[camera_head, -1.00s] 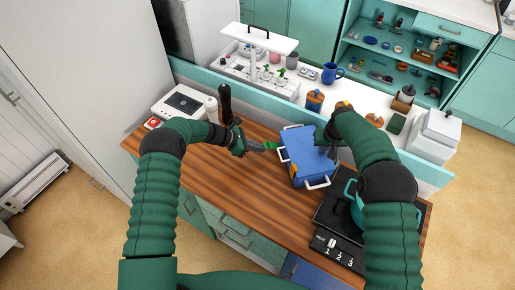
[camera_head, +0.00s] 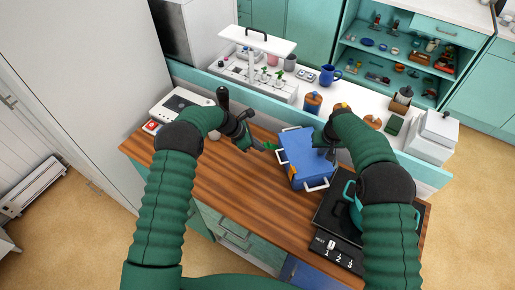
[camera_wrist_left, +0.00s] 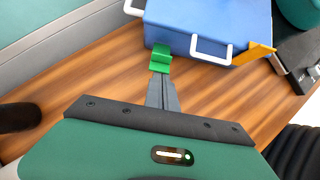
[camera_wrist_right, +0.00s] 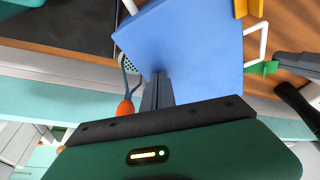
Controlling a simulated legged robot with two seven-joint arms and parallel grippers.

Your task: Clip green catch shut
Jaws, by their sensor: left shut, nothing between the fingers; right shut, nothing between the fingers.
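The blue box (camera_head: 303,150) with white handles stands on the wooden worktop. Its green catch (camera_head: 269,146) is on the left side; in the left wrist view the catch (camera_wrist_left: 161,56) juts out from the box wall. In the right wrist view it also sticks outward (camera_wrist_right: 262,68). My left gripper (camera_head: 259,149) is shut and empty, its tips at the catch's outer end; I cannot tell whether they touch. My right gripper (camera_head: 332,156) is shut and empty, tips down at the blue lid (camera_wrist_right: 195,45). An orange catch (camera_wrist_left: 254,54) sticks out on another side.
A black hob (camera_head: 325,211) with a teal pot (camera_head: 350,193) is right of the box. A dark bottle (camera_head: 222,97) stands behind my left arm. A raised white ledge behind holds jars and a blue mug (camera_head: 329,74). The worktop (camera_head: 225,180) front left is clear.

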